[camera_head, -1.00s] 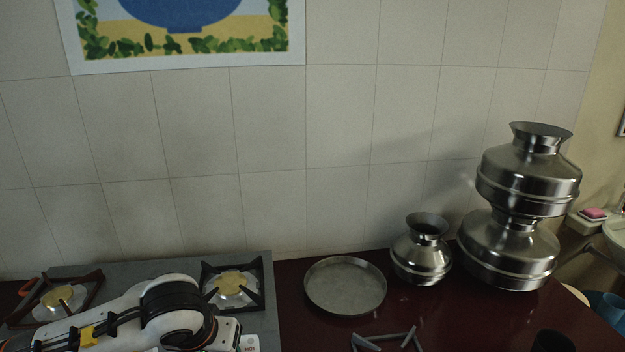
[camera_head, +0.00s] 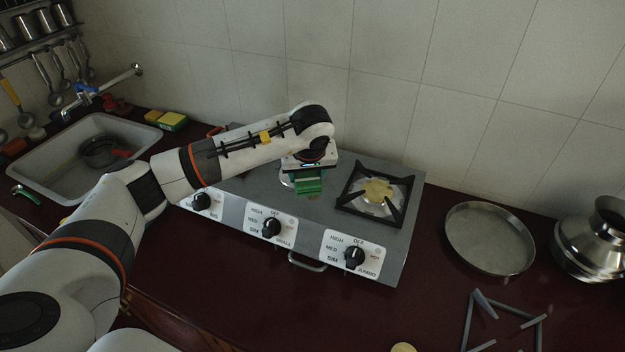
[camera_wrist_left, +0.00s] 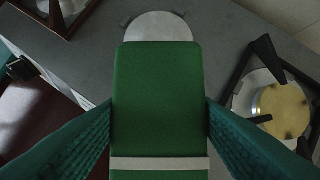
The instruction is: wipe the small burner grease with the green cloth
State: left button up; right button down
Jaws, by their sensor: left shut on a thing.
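My left gripper (camera_head: 309,178) is shut on the green cloth (camera_head: 308,187), a thick block-like pad, above the middle of the grey stove (camera_head: 335,222). In the left wrist view, the green cloth (camera_wrist_left: 158,95) sits between the two fingers, with a pale band across its near end. A plain silver disc (camera_wrist_left: 160,26), the middle burner, shows just beyond the cloth and is partly covered by it. In the head view only an edge of this burner (camera_head: 286,181) shows beside the gripper. I cannot make out grease on it. My right gripper is out of view.
The right burner (camera_head: 377,196) has a black raised grate and a brass cap. Stove knobs (camera_head: 271,228) line the front. A steel plate (camera_head: 490,238) and a steel pot (camera_head: 592,245) stand at right. A sink (camera_head: 98,158) and a yellow-green sponge (camera_head: 172,121) are at left.

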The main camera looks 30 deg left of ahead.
aim_at(307, 201)
pick_arm(q)
jog(key=shift+f, duration=0.5)
jog(key=shift+s+f+b, duration=0.1)
jog(key=shift+f+b, duration=0.3)
jog(key=shift+b, duration=0.05)
notch_tip(307, 201, down, 3)
jog(key=shift+r+b, duration=0.15)
jog(key=shift+b, duration=0.55)
jog(key=shift+f+b, duration=0.35)
jog(key=shift+f, duration=0.4)
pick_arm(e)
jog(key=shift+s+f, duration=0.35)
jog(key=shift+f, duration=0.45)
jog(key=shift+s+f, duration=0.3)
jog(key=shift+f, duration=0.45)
